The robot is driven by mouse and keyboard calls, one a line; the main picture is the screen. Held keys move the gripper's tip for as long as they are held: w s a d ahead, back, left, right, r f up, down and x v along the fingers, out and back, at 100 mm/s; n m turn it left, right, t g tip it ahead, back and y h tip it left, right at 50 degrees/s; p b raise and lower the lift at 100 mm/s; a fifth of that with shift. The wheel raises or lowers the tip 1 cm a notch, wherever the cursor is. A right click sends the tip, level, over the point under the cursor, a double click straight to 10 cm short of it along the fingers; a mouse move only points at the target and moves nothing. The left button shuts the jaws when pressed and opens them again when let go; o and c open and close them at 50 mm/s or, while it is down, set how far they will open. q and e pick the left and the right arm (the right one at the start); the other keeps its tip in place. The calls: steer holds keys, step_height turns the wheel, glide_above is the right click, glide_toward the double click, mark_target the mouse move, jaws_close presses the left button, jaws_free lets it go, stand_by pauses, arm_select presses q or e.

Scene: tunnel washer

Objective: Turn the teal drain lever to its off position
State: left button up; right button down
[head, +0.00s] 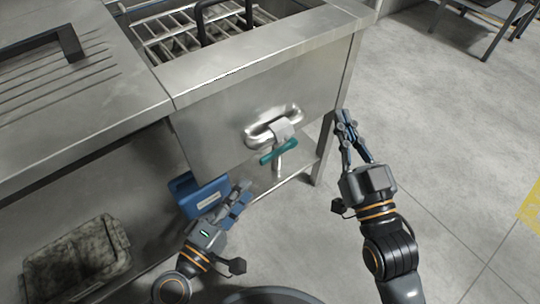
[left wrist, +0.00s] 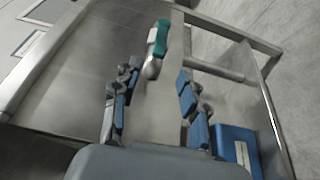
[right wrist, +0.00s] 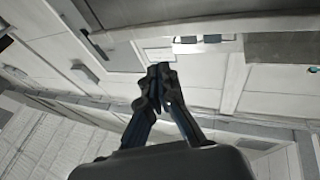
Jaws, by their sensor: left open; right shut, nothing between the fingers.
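In the left wrist view the lever (left wrist: 162,38) appears beyond and between the open fingers (left wrist: 155,95). My right gripper (head: 346,118) is shut and empty, to the right of the sink's front corner. Its closed fingertips also show in the right wrist view (right wrist: 160,75).
A blue container (head: 198,196) stands under the unit, close behind my left gripper. A dark, dirty block-shaped object (head: 75,258) lies at lower left. The basin (head: 190,30) holds a wire rack.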

mark_target(267, 161)
arm_select(q)
steer(key=p+x, duration=0.1)
steer(key=x, duration=1)
steer(key=shift+d+r+p, duration=0.1)
steer(key=shift+p, duration=0.3)
steer(key=shift+w+d, duration=0.3)
steer(key=shift+w, duration=0.2)
arm_select(e)
step_height(267, 161, down, 9)
steer(key=d+g+h, duration=0.1)
steer(key=g, duration=0.4)
steer(key=shift+s+d+f+g+h, duration=0.15)
steer(key=shift+d+g+h, duration=0.1)
steer(key=shift+g+h, duration=0.15)
arm_select(q)
jaws_close()
